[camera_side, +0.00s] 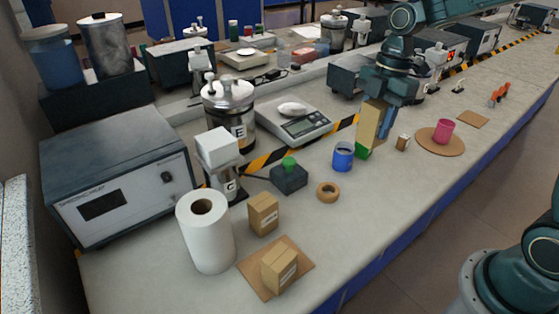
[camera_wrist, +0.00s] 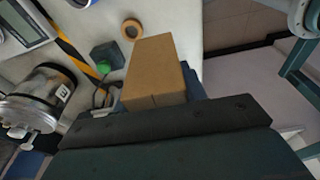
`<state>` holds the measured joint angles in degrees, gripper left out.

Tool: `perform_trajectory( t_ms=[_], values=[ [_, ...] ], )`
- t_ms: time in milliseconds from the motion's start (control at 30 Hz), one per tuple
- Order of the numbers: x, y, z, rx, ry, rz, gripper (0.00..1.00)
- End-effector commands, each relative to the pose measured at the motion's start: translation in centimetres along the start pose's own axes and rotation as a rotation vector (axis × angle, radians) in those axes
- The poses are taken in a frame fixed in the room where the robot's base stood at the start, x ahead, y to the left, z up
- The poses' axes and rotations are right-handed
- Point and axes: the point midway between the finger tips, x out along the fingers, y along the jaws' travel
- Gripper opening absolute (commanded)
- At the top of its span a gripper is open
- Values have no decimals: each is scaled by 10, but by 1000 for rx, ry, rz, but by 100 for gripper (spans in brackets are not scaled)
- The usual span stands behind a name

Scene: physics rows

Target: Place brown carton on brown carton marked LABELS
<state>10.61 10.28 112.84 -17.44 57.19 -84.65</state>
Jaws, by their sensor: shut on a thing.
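My gripper (camera_side: 384,116) is shut on a tall brown carton (camera_side: 369,122), held upright above the right-middle of the bench. The carton also fills the middle of the wrist view (camera_wrist: 155,72), where my fingers are mostly hidden behind it. A green patch (camera_side: 362,151) shows at its lower end; I cannot tell whether it is part of the carton. Two smaller brown cartons stand at the front left: one (camera_side: 263,214) on the bare bench, one (camera_side: 279,271) on a flat brown board (camera_side: 252,268). Their print is too small to read, so I cannot tell which is marked LABELS.
A white paper roll (camera_side: 206,238) stands left of the two cartons. A tape ring (camera_side: 328,191), blue cup (camera_side: 343,156), dark block with green knob (camera_side: 289,178) and small box (camera_side: 403,142) lie between. A pink cup (camera_side: 443,130) stands on a round mat at right.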

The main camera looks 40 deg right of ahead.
Motion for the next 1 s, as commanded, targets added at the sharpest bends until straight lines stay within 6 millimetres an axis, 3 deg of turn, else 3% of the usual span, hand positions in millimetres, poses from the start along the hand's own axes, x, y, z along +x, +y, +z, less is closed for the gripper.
perform_trajectory(
  t_ms=[200, 500, 800, 1000],
  values=[
    [-12, 39, -50, -10, 10, -3, 17],
    [-26, 74, -129, -18, 9, -11, 17],
    [-36, 90, -204, -25, -6, -9, 17],
    [-39, 92, -232, -24, -14, -5, 17]
  ],
)
